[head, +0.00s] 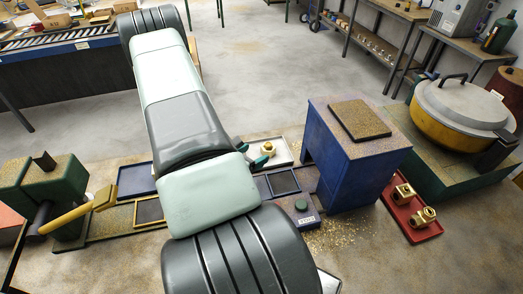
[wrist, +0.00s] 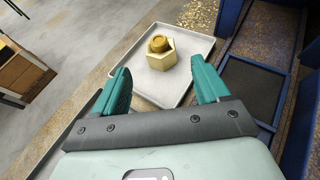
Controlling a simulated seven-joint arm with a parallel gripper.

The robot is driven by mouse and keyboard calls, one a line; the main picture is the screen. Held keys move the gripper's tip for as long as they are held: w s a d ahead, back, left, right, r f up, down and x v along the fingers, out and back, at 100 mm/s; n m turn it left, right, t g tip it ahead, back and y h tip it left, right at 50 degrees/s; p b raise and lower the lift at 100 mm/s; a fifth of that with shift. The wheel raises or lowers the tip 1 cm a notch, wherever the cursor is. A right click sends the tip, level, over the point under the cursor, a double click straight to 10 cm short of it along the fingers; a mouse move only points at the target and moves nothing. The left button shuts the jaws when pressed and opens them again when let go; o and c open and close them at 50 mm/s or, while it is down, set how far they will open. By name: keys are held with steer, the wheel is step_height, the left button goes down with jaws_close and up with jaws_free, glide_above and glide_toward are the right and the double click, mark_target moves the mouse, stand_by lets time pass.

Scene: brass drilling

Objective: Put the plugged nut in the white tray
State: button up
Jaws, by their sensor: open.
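The plugged nut (wrist: 160,53), a brass hex nut with a round darker brass plug in its top, sits upright in the white tray (wrist: 195,88) in the wrist view. In the head view the nut (head: 268,148) shows in the white tray (head: 284,155), just beyond my gripper. My gripper (wrist: 160,72) is open and empty, with teal fingers spread on the near side of the nut. Its fingers are apart from the nut. In the head view my arm covers part of the bench, and only the teal fingertips (head: 253,154) show.
A blue box-shaped machine (head: 345,165) stands right of the white tray. A dark recessed pad (head: 284,182) and a small button box (head: 303,211) lie nearer. A red tray (head: 425,232) holds brass fittings at right. A yellow-handled green press (head: 55,190) stands at left.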

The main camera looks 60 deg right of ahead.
steer(key=shift+v, duration=2.25)
steer(key=w+a+r+m+g+y, duration=0.1)
steer(key=a+r+m+g, duration=0.3)
steer(key=r, duration=0.7)
steer(key=w+a+r+m+t+y, duration=0.1)
steer(key=a+r+m, duration=0.2)
steer(key=r+m, duration=0.55)
steer(key=s+a+r+m+t+y, duration=0.1)
steer(key=s+a+r+t+y, duration=0.1)
steer(key=a+r+t+y, duration=0.3)
steer(key=s+a+r+m+t+y, duration=0.2)
steer(key=a+r+t+y, duration=0.3)
steer(key=a+r, duration=0.8)
steer(key=s+a+y, duration=0.1)
steer(key=a, duration=0.6)
steer(key=shift+a+r, duration=0.2)
steer(key=shift+a, duration=0.2)
steer(key=shift+m, duration=0.25)
